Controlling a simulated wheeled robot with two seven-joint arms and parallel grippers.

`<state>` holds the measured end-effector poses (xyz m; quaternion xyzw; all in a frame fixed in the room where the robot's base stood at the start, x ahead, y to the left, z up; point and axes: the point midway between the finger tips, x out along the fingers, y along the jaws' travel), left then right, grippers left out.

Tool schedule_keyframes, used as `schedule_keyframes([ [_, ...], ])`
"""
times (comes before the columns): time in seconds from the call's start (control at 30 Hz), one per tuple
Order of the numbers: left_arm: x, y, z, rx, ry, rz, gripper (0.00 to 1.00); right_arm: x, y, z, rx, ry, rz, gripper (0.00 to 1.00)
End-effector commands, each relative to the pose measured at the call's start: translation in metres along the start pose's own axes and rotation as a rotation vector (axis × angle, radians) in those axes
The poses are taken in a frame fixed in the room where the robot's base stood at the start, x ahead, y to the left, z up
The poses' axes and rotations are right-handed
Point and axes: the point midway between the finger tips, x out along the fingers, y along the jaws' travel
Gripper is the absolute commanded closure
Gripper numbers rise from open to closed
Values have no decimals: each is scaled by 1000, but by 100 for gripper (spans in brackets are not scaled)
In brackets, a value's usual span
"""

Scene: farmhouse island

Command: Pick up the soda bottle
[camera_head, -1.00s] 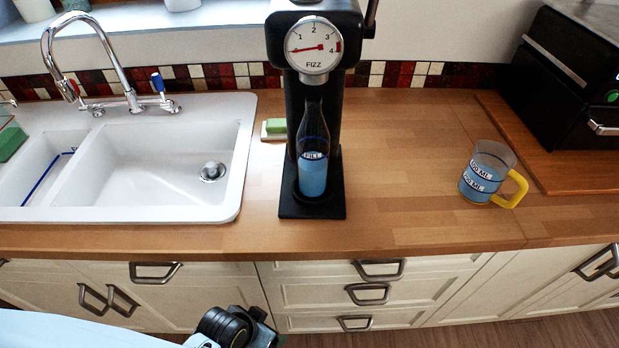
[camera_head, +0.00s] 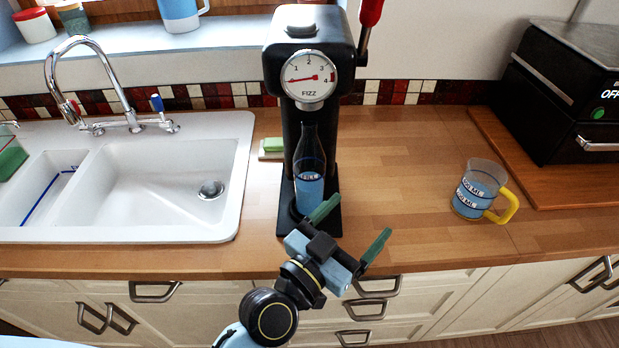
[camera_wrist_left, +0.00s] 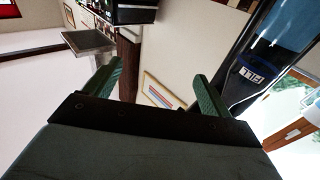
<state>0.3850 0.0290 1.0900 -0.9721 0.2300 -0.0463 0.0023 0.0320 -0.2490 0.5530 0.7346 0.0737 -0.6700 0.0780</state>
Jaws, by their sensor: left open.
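The soda bottle (camera_head: 310,180) is clear with blue liquid in its lower part and a FILL label. It stands upright on the base of the black soda machine (camera_head: 307,90), under the gauge. My left gripper (camera_head: 350,235) is open and empty, just in front of the machine's base, lower and to the right of the bottle. Its green fingers are apart from the bottle. In the left wrist view the bottle (camera_wrist_left: 262,75) shows at the right, outside the open fingers (camera_wrist_left: 150,90). My right gripper is not in view.
A measuring cup (camera_head: 476,190) with blue liquid and a yellow handle stands on the counter at the right. The white sink (camera_head: 150,190) is at the left. A black appliance (camera_head: 565,95) stands at the far right. The wooden counter (camera_head: 400,180) between machine and cup is clear.

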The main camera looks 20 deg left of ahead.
Motion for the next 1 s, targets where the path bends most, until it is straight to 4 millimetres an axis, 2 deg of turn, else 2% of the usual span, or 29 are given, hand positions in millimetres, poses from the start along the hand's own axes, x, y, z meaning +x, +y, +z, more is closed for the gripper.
schedule_keyframes([
  [0.1,16,-11,-20,-5,140,-164,17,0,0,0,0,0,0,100],
  [0.2,21,-25,-26,-8,199,-332,17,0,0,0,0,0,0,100],
  [0.37,19,-45,-15,-10,175,-619,17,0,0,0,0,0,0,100],
  [0.5,11,-54,6,-3,66,-823,17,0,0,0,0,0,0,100],
  [0.6,4,-54,19,7,-17,-917,17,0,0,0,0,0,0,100],
  [0.77,-1,-56,30,19,-89,-984,17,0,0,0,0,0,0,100],
  [0.87,4,-66,31,23,-96,-993,17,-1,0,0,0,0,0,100],
  [1.0,20,-89,33,25,-92,-992,17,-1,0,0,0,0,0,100],
])
